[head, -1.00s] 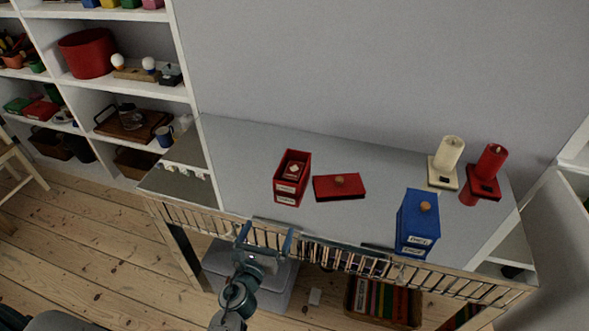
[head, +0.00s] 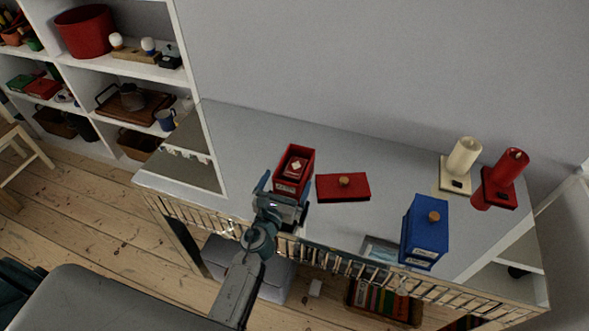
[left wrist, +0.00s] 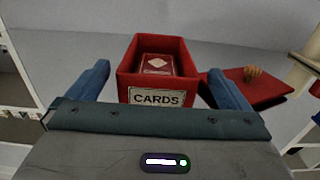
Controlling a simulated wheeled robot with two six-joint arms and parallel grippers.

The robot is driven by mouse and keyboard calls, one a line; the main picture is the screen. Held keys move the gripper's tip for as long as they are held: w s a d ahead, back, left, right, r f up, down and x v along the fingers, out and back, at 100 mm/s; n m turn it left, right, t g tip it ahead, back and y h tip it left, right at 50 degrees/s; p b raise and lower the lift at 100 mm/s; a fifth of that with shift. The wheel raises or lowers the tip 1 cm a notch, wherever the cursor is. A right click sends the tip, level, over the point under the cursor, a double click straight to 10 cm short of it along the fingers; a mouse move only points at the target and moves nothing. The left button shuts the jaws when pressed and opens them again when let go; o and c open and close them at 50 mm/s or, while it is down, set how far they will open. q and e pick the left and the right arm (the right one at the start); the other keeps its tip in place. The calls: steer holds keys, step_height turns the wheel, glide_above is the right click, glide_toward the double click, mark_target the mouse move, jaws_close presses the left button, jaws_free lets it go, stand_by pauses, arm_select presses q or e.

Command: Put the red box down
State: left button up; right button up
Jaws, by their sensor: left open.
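The red box (head: 306,160) stands upright and lidless on the grey top of the long white unit. In the left wrist view the red box (left wrist: 130,66) has a "CARDS" label on its front and a red deck of cards (left wrist: 154,64) inside. My left gripper (head: 285,190) is at the near end of the box. Its two blue fingers are open, one to each side of the box, with gaps showing in the left wrist view (left wrist: 158,85). The red lid (head: 343,189) with a wooden knob lies flat just right of the box. My right gripper is not in view.
A blue lidded box (head: 424,232) stands to the right near the front edge. A cream candle (head: 463,157) and a red candle (head: 508,167) stand at the back right. A slatted rail (head: 335,262) runs along the front. The top's left part is clear.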

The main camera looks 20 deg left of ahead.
mark_target(292, 175)
arm_select(q)
steer(key=shift+w, duration=0.35)
steer(key=w, duration=0.4)
steer(key=shift+w, duration=0.2)
steer(key=shift+w+f, duration=0.1)
steer(key=shift+w, duration=0.1)
steer(key=shift+c, duration=0.9)
steer(key=c, duration=0.9)
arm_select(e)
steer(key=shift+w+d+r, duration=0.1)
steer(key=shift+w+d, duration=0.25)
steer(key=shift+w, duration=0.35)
